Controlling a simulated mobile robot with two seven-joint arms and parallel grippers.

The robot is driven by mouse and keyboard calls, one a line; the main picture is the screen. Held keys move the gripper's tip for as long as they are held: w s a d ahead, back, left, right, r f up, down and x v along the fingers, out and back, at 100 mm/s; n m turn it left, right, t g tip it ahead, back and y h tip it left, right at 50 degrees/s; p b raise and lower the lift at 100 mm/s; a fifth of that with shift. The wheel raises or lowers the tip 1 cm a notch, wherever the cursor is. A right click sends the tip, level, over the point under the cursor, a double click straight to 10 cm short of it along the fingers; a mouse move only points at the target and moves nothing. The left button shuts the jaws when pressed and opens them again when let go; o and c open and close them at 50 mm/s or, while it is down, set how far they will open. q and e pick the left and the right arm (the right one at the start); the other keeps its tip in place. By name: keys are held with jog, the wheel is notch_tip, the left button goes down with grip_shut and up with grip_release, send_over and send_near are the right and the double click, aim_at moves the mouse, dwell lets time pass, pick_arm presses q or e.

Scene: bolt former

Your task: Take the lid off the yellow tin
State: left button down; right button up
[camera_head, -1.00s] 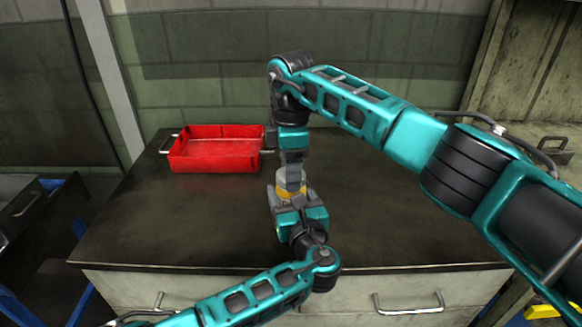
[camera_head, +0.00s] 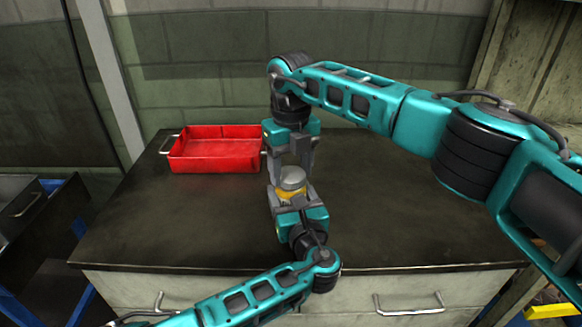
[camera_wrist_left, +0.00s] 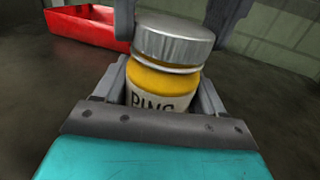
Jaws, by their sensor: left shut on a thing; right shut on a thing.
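The yellow tin (camera_head: 291,194) stands upright over the dark worktop, with its grey metal lid (camera_head: 292,179) on top. In the left wrist view the yellow tin (camera_wrist_left: 160,85) has a pale label with dark letters, and the lid (camera_wrist_left: 174,40) sits at its mouth, with a thin metal rim under it. My left gripper (camera_head: 290,198) comes from the front and is shut on the tin's body. My right gripper (camera_head: 292,172) points down from above, its two fingers on either side of the lid, shut on it. The tin's underside is hidden.
A red open tray (camera_head: 215,165) with metal handles stands at the back left of the worktop (camera_head: 400,210). It looks empty. The worktop to the right of the grippers is clear. A green block wall (camera_head: 190,60) stands behind.

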jog(key=n, duration=1.2)
jog(key=shift+n, duration=0.4)
jog(key=n, duration=1.3)
jog(key=shift+r, duration=0.1)
jog(key=shift+r, duration=0.2)
jog(key=shift+r, duration=0.9)
